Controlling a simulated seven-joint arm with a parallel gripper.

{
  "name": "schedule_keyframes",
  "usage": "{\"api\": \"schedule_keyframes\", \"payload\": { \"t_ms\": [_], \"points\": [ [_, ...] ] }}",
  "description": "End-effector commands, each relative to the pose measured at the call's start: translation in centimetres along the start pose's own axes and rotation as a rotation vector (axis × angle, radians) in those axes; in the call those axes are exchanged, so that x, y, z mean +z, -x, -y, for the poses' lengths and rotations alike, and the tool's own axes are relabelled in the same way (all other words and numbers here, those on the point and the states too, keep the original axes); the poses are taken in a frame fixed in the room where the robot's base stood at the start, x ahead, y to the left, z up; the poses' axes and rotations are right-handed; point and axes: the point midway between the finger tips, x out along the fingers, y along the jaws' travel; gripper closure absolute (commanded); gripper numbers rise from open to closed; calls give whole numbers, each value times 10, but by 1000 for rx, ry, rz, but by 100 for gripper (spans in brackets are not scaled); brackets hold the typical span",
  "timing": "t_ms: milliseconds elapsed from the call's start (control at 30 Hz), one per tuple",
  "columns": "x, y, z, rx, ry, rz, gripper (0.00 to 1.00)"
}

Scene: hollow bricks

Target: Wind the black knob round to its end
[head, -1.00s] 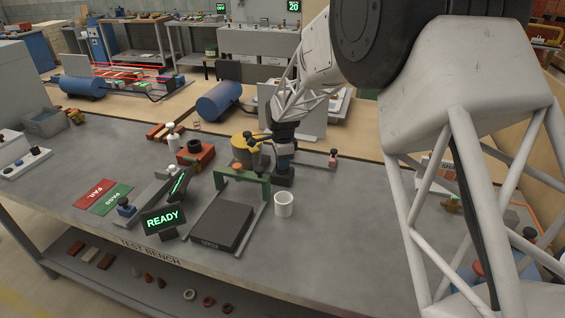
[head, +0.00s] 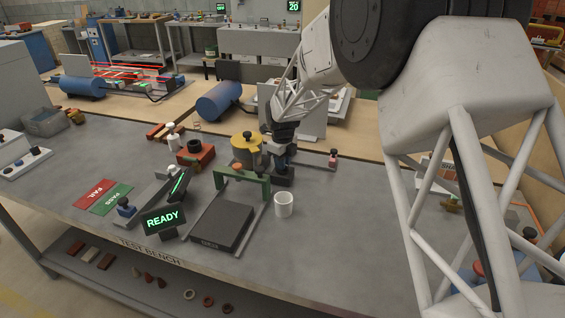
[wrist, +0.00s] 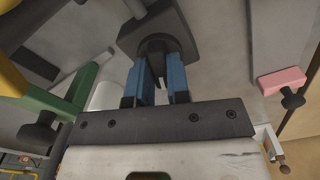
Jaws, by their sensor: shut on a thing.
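In the wrist view, my gripper (wrist: 162,88) has its two blue fingers closed about a dark round piece, which I take to be the black knob (wrist: 155,45). The knob stands against a dark square base (wrist: 133,36). In the head view, my gripper (head: 281,160) is low over this dark base (head: 284,180), right of the yellow cylinder and behind the green bracket. The gripper covers the knob there. No pointer or end mark of the knob can be made out.
The yellow cylinder (head: 246,153) and green bracket (head: 262,187) stand close on the left. A white cup (head: 284,205) is in front. A pink block (wrist: 281,80) with a black knob lies to the right. A small screen (head: 163,220) reads READY.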

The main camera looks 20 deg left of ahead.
Motion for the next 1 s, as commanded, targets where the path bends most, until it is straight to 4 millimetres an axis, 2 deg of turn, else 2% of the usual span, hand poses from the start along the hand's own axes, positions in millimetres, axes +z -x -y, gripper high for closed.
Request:
{"api": "schedule_keyframes", "payload": {
  "t_ms": [300,800,833,967,1000],
  "points": [
    [0,0,0,0,-141,0,100],
    [0,0,0,0,-164,0,100],
    [0,0,0,0,-163,0,78],
    [0,0,0,0,-163,0,59],
    [0,0,0,0,-163,0,57]
  ]
}}
